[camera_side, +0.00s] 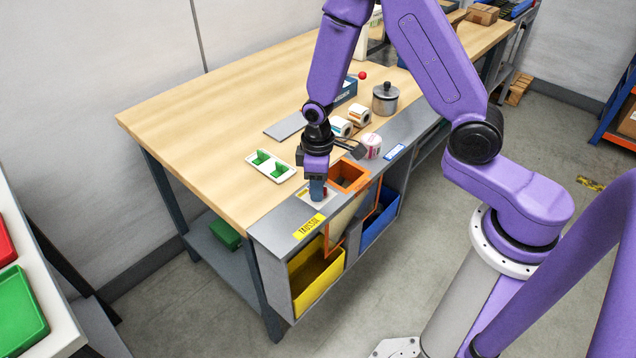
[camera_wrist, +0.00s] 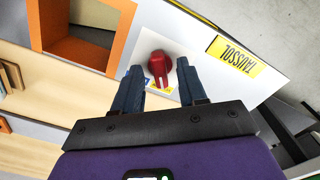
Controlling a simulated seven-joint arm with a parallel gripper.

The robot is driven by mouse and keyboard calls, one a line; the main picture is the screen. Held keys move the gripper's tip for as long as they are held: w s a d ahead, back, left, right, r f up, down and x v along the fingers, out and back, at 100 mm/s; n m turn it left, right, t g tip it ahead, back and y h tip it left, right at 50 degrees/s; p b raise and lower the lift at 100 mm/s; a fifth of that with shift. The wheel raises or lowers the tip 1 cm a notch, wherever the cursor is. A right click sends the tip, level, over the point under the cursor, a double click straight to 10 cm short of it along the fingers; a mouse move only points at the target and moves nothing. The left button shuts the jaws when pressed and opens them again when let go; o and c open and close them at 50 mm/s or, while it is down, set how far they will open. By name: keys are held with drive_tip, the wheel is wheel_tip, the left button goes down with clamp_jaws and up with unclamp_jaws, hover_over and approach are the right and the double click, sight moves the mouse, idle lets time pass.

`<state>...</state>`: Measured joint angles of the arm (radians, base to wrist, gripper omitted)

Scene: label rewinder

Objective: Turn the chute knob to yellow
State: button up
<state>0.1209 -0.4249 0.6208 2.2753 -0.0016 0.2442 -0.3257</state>
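In the wrist view, the red chute knob (camera_wrist: 159,65) stands on a white plate (camera_wrist: 185,42). The white mark on its narrow end points down the picture, towards my gripper's body. Small blue and yellow markings lie just below the knob and are partly hidden by a finger. My gripper (camera_wrist: 160,76) is open, one blue-grey finger on each side of the knob's lower end, with a gap visible on both sides. In the side view, my gripper (camera_side: 318,192) points down over the plate (camera_side: 306,197) and hides the knob.
An orange-framed chute opening (camera_side: 349,176) is beside the plate. Below it are a yellow bin (camera_side: 316,280) and a blue bin (camera_side: 379,226). A yellow lettered label (camera_side: 309,226) lies on the bench edge. A pink-white roll (camera_side: 371,146), a pot (camera_side: 385,99) and a green-and-white tray (camera_side: 270,166) stand nearby.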

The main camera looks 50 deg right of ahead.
drive_tip(key=shift+r, duration=0.1)
wheel_tip(320, 180, up, 17)
idle(0.9)
drive_tip(key=shift+r, duration=0.1)
drive_tip(key=s+d+n, duration=0.1)
drive_tip(key=s+n, duration=0.4)
drive_tip(key=s, duration=1.9)
drive_tip(key=shift+d+r, duration=0.25)
drive_tip(key=shift+r, duration=0.2)
